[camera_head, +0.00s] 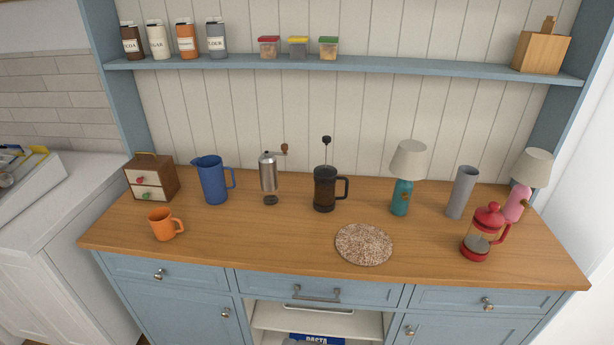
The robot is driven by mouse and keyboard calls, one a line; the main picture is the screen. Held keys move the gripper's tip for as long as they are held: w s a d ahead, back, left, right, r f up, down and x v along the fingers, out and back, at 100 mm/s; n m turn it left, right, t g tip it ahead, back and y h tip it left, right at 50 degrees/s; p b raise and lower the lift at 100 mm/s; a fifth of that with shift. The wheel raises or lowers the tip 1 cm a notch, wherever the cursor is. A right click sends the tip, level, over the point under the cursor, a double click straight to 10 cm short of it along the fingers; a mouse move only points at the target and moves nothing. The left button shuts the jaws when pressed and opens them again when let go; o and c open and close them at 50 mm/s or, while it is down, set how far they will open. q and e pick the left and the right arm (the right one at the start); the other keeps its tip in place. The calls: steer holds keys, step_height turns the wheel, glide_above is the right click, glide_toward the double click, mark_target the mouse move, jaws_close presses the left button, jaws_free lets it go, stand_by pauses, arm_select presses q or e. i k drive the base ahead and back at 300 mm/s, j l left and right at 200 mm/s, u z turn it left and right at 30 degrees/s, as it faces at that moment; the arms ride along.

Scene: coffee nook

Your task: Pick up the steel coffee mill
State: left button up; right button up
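The steel coffee mill (268,174) stands upright on the wooden counter (300,235), left of the middle. It has a silver cylindrical body, a dark base and a crank on top that points right and ends in a brown knob. A blue pitcher stands to its left and a black French press to its right, both apart from it. Nothing hides the mill. Neither of my grippers shows in the head view.
Near the mill are the blue pitcher (212,181), black French press (324,190) and orange mug (163,225). A round speckled mat (364,244) lies front right; a red French press (485,235) and teal lamp (401,195) stand right. The counter before the mill is clear. A shelf (350,68) runs above.

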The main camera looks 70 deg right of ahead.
mark_target(267, 166)
steer(key=z, duration=2.2)
